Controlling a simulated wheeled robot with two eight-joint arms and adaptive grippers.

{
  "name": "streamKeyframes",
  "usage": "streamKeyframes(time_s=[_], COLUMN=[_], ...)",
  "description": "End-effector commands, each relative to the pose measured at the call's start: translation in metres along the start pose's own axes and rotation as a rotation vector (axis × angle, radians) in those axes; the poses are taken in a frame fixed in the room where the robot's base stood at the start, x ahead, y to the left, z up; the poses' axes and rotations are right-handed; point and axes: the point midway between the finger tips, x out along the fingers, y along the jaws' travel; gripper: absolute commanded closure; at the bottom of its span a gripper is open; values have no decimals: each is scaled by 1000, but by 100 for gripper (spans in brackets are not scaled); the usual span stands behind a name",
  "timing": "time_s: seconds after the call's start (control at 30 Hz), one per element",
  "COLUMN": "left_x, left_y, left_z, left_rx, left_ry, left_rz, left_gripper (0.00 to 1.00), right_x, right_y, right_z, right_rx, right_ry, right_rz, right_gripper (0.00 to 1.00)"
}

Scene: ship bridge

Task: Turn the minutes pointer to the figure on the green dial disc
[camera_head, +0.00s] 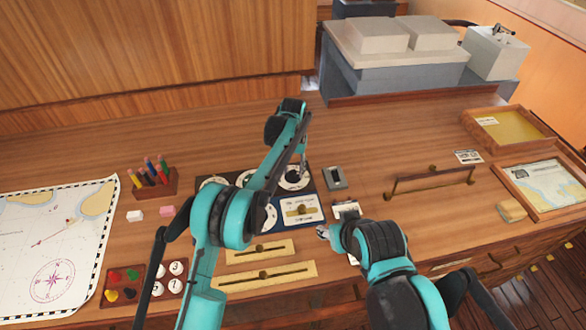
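A dark panel (318,189) with several white round dials lies mid-desk, partly hidden by my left arm. One dial (293,178) shows at its right rear, with a dark centre. My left gripper (303,172) points down over or at this dial; its fingers are too small to tell open from shut, or whether they touch. White discs with figures (177,267) lie at front left, beside a tray of coloured pieces. My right gripper (322,232) is low near the panel's front right; its fingers are unclear.
A small grey device (335,178) stands right of the panel. Two brass-coloured plates (267,275) lie in front. A chart (60,245) and a pen holder (155,182) are at left. A long handle bar (432,181) and wooden trays (503,128) are at right.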

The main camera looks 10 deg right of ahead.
Motion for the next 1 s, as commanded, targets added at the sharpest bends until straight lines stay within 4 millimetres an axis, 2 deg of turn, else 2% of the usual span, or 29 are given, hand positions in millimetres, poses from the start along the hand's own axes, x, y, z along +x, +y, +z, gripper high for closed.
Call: streamKeyframes(time_s=[0.13, 0.23, 0.5, 0.7, 0.83, 1.0], left_x=[-6, -19, -78, -109, -118, -120], left_y=[0, 0, 0, 0, 0, 0], left_z=[0, 0, 0, 0, 0, 0], left_rx=[0, 0, 0, 0, 0, 0], left_ry=[0, 0, 0, 0, 0, 0], left_rz=[0, 0, 0, 0, 0, 0], left_gripper=[59, 59, 59, 59, 59, 59], right_x=[0, 0, 0, 0, 0, 0], right_y=[0, 0, 0, 0, 0, 0], right_z=[0, 0, 0, 0, 0, 0], right_rx=[0, 0, 0, 0, 0, 0], right_ry=[0, 0, 0, 0, 0, 0], right_rz=[0, 0, 0, 0, 0, 0], right_gripper=[55, 55, 55, 55, 55, 55])
